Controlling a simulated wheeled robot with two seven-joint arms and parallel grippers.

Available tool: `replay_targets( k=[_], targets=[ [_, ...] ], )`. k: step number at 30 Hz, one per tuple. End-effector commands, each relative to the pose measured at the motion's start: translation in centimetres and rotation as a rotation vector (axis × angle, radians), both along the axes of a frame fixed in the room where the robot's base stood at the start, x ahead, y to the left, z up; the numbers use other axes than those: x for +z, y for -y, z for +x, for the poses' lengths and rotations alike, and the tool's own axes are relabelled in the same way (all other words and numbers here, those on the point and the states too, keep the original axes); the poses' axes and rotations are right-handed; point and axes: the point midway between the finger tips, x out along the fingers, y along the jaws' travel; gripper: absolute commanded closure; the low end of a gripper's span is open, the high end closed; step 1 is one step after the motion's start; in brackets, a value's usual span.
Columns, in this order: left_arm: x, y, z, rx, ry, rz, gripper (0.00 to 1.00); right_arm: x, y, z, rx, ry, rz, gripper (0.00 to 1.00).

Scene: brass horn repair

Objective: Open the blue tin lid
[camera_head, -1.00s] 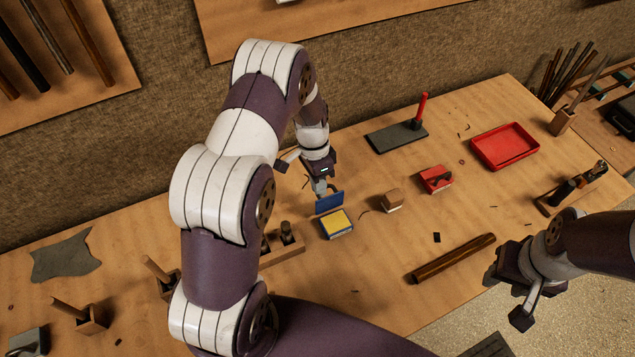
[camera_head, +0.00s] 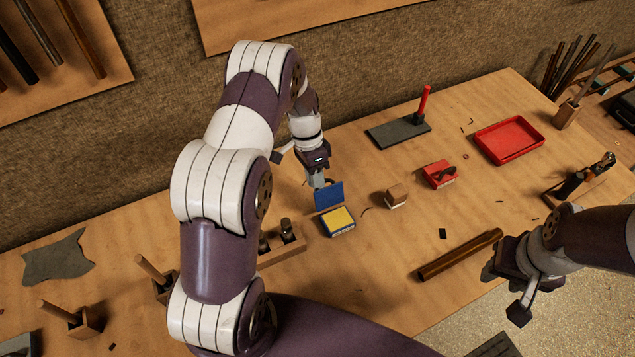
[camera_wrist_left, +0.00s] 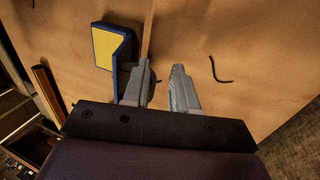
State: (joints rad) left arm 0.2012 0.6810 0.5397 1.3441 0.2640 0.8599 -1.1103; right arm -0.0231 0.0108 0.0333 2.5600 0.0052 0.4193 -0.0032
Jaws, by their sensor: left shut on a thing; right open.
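The blue tin (camera_head: 338,222) sits on the bench with its yellow inside showing. Its blue lid (camera_head: 329,196) stands raised at the far side of the tin. In the left wrist view, the tin (camera_wrist_left: 108,45) is at the upper left, and the lid (camera_wrist_left: 126,57) reaches the left finger. My left gripper (camera_head: 316,183) is at the lid's upper edge, partly hidden behind it. Its fingers (camera_wrist_left: 163,85) show a gap in the wrist view, and the exact contact is hard to make out. My right gripper (camera_head: 505,293) is open and empty over the front right edge.
A wooden block (camera_head: 396,196) and a red block (camera_head: 439,174) stand right of the tin. A tool holder (camera_head: 285,247) is close on its left. A brown rod (camera_head: 460,255) lies at the front. A red tray (camera_head: 508,141) and a dark slab (camera_head: 398,131) are farther back.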

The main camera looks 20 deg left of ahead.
Motion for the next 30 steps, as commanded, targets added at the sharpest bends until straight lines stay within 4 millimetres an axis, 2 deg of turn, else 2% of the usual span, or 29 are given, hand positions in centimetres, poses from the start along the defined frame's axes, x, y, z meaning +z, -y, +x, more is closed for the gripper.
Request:
replay_targets(
  k=[1,14,15,19,22,25,30],
  targets=[
    [-0.98,-0.52,0.18,0.003,0.009,0.008,1.0,-0.42,-0.01,0.01,0.0,0.0,0.0,0.57],
    [-1.18,-0.45,-0.01,0.003,-0.002,0.001,1.0,-0.51,-0.01,0.01,0.0,0.0,0.0,0.57],
    [-1.2,-0.44,-0.03,0.003,-0.002,0.001,0.64,-0.51,-0.01,0.01,0.0,0.0,0.0,0.57],
    [-1.13,-0.38,-0.03,0.003,-0.002,0.0,0.64,-0.5,-0.01,0.01,0.0,0.0,0.0,0.57],
    [-0.97,-0.37,0.08,0.003,0.001,0.001,0.56,-0.44,-0.01,0.02,0.0,0.0,0.0,0.57],
    [-0.79,-0.38,0.22,0.003,0.005,0.001,0.64,-0.37,0.0,0.01,0.0,0.0,0.0,0.57],
    [-0.5,-0.4,0.43,0.004,0.011,0.002,0.64,-0.28,0.0,0.0,0.0,0.0,0.0,0.57]
  ],
)
